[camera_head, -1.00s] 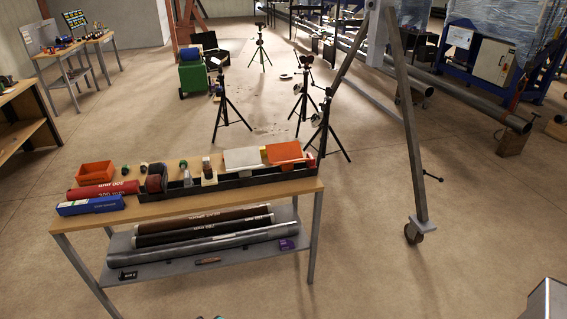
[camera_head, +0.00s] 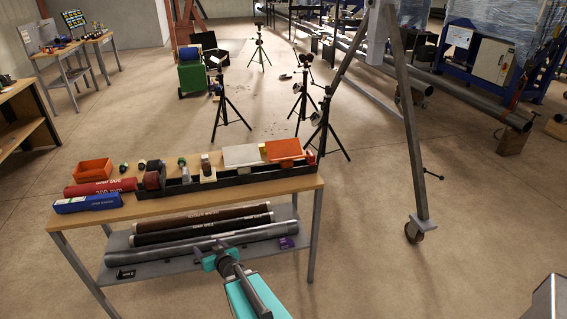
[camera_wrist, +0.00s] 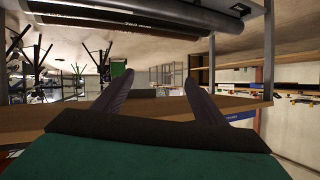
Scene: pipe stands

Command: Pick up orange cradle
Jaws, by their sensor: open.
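An orange flat piece (camera_head: 284,150), which looks like the cradle, lies at the right end of the table top beside a white flat piece (camera_head: 242,155). An orange open bin (camera_head: 93,169) sits at the table's left back. My gripper (camera_head: 208,258) is in front of the table, low by the lower shelf, away from both orange things. In the wrist view my gripper (camera_wrist: 160,78) shows two dark fingers spread apart with nothing between them. I cannot make out the orange piece in the wrist view.
The wooden table (camera_head: 200,208) also holds a long black tray (camera_head: 238,180), a red roll (camera_head: 100,188) and a blue box (camera_head: 88,204). Pipes (camera_head: 200,228) lie on the grey lower shelf (camera_head: 175,262). Black tripods (camera_head: 322,135) stand behind. A metal frame leg (camera_head: 413,150) stands at right.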

